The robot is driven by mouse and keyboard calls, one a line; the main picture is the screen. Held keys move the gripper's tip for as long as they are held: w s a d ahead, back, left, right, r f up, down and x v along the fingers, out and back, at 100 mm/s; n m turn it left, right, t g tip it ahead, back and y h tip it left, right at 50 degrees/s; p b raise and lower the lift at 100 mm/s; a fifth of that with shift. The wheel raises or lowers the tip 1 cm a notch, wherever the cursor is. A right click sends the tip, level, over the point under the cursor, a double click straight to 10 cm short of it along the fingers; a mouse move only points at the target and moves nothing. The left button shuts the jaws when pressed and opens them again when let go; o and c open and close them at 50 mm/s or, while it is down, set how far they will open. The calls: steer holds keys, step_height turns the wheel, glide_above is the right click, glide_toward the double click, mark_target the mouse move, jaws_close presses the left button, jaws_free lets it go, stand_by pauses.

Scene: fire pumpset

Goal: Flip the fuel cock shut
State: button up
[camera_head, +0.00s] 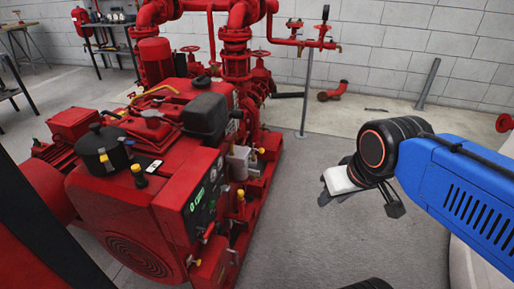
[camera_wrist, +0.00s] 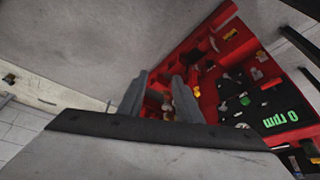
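The red engine (camera_head: 130,190) of the pumpset stands on the left in the head view, with a control panel with green lit digits (camera_head: 205,190) on its right side. Several small yellow and red fittings show on it, and I cannot tell which one is the fuel cock. My gripper (camera_head: 332,182) hangs over the floor to the right of the engine, apart from it. In the wrist view my gripper (camera_wrist: 160,76) has its two grey fingers apart with nothing held between them. Beyond them, the red machine (camera_wrist: 208,92) and its panel show upside down.
Red pipes (camera_head: 236,50) rise at the back of the pumpset. A thin grey post (camera_head: 306,95) stands on the floor behind my gripper. A red pipe elbow (camera_head: 333,91) lies by the wall. The grey floor (camera_head: 300,235) between engine and arm is clear.

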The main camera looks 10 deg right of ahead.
steer(key=shift+c, duration=0.3)
steer(key=c, duration=0.5)
steer(key=shift+w+a, duration=0.15)
steer(key=shift+w, duration=0.05)
jaws_close()
steer(key=w+a+m+y, duration=0.2)
steer(key=w+a+m, duration=0.1)
steer(key=w, duration=0.7)
steer(key=w+a+m+y, duration=0.2)
steer(key=w+a, duration=0.1)
steer(key=w, duration=0.6)
steer(key=w+d+f+m+t, duration=0.1)
steer(key=w+d+f+m, duration=0.2)
steer(key=w, duration=0.6)
steer(key=w+d+f+m+t, duration=0.1)
steer(key=w+d+f+m, duration=0.2)
steer(key=w, duration=0.6)
step_height(320, 180, down, 2)
steer(key=shift+f+m+t, duration=0.2)
steer(key=shift+m+t, duration=0.2)
steer(key=shift+m, duration=0.5)
steer(key=shift+d, duration=0.1)
